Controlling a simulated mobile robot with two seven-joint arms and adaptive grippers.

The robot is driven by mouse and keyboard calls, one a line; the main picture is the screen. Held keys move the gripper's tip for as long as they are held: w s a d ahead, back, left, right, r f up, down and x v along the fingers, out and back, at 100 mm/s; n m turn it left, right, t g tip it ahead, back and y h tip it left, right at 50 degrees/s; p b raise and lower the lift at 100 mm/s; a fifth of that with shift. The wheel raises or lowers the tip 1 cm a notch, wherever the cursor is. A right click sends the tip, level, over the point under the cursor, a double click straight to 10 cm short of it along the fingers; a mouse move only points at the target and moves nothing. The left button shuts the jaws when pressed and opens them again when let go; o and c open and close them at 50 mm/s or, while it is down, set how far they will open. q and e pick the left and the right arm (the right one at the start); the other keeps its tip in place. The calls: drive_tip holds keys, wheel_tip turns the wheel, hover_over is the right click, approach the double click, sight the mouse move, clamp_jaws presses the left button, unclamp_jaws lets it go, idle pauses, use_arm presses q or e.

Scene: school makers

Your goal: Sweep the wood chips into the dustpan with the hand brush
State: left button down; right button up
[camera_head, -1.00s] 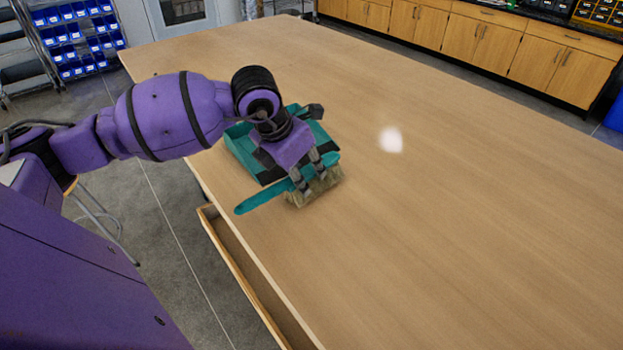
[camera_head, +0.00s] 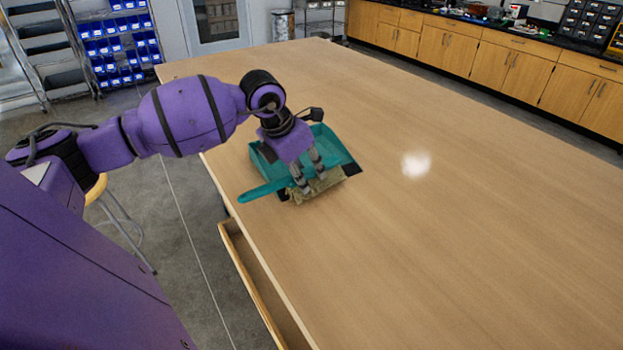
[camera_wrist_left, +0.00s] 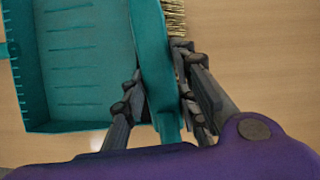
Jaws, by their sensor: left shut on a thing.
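My left gripper (camera_head: 300,180) is shut on the teal hand brush (camera_head: 262,190), whose handle points left and whose pale bristles (camera_head: 318,188) face the near side of the table. The teal dustpan (camera_head: 333,150) lies on the table just behind the brush, partly hidden by my gripper and arm. In the left wrist view, the fingers (camera_wrist_left: 160,100) sit on both sides of the brush (camera_wrist_left: 150,40), and the dustpan (camera_wrist_left: 80,60) is right beside it on the left. I see no wood chips in these frames; any in the dustpan's hidden part cannot be told. My right gripper is not in view.
The wooden table (camera_head: 450,220) is wide and clear to the right and front. An open drawer (camera_head: 255,285) sticks out at its left edge. A stool (camera_head: 110,205) stands on the floor at left. Cabinets (camera_head: 500,60) line the back wall.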

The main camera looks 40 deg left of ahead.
use_arm(q)
drive_tip(key=shift+w+a+r+b, duration=0.15)
drive_tip(key=shift+w+a, duration=0.25)
drive_tip(key=shift+a, duration=0.4)
drive_tip(key=shift+w+a+f+b, duration=0.1)
drive_tip(key=shift+w+a+b, duration=0.25)
drive_tip(key=shift+a, duration=0.5)
drive_tip(key=shift+w+a+r+b, duration=0.15)
drive_tip(key=shift+w+a, duration=0.25)
drive_tip(key=shift+a, duration=0.4)
drive_tip(key=shift+w+a+r, duration=0.1)
drive_tip(key=shift+r, duration=0.1)
drive_tip(key=shift+r+p, duration=0.55)
drive_tip(key=shift+r, duration=1.5)
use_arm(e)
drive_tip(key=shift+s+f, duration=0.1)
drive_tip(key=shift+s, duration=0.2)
use_arm(q)
drive_tip(key=shift+r, duration=0.1)
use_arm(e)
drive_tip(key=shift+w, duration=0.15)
